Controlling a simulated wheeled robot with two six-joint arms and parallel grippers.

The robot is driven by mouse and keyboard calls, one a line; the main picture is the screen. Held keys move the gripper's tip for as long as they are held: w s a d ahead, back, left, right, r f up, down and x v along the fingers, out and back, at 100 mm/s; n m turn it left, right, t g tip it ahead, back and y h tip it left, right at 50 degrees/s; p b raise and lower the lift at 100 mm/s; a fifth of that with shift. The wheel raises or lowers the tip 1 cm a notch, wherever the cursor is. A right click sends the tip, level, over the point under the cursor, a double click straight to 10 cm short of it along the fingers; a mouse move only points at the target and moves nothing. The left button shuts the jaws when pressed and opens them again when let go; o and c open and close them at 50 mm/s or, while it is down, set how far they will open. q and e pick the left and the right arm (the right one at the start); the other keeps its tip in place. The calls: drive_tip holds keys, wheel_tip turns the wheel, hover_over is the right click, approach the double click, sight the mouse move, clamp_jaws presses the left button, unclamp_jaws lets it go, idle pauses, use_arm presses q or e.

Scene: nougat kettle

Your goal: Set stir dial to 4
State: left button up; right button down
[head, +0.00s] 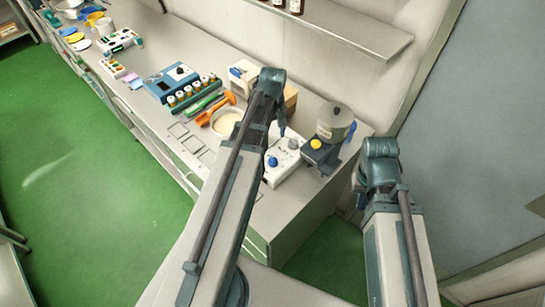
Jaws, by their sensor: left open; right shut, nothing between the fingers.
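A white control box (278,174) near the bench's right end carries a grey dial (293,143) and a blue dial (272,161). Beside it stands the grey kettle (336,121) on a dark base with a yellow knob (316,144). I cannot tell which is the stir dial, and no scale marks can be read. My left gripper (283,131) is open and points down just above and behind the control box, near the grey dial; contact cannot be judged. My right gripper (361,201) is shut and empty, right of the kettle base, partly hidden by its own arm.
Left along the bench are a pale bowl (225,122), an orange scoop (214,109), a rack of several bottles (192,92) and a blue device (170,80). A wooden box (291,97) stands behind my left arm. A wall shelf (345,28) hangs above.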

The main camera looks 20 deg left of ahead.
sight(273, 158)
use_arm(q)
wheel_tip(273, 158, down, 13)
drive_tip(key=b, duration=1.2)
drive_tip(key=shift+r, duration=0.1)
drive_tip(key=shift+r, duration=0.1)
clamp_jaws()
